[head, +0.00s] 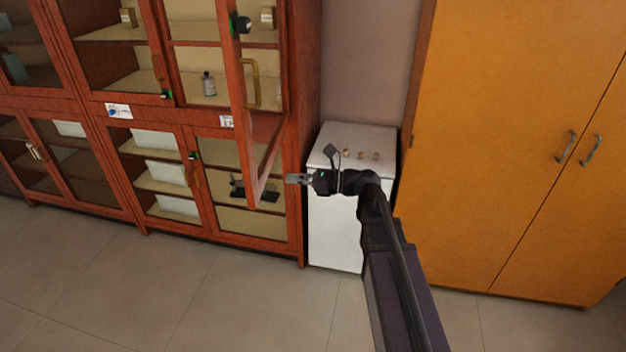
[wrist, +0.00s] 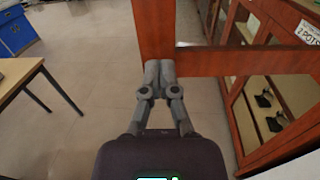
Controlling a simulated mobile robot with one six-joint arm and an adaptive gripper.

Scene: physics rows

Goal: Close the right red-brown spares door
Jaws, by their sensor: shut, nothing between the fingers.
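The right red-brown door (head: 238,110) of the upper cabinet section stands open in the head view, swung out from its right side. A brass handle (head: 255,84) is on its outer face. My gripper (head: 290,179) is shut and empty on the right, outer side of the door, near its lower rail. In the wrist view the door's upright frame (wrist: 154,28) and lower rail (wrist: 245,62) meet just beyond my fingertips (wrist: 159,68). The fingertips are at or very close to that corner; I cannot tell whether they touch.
A white cabinet (head: 335,235) with small knobs on top stands below my arm. An orange wardrobe (head: 490,150) is at the right. Lower glass doors (head: 240,170) of the red-brown cabinet look shut. A wooden table (wrist: 20,78) and blue drawers (wrist: 15,32) are at the wrist view's left. Floor (head: 240,300) is clear.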

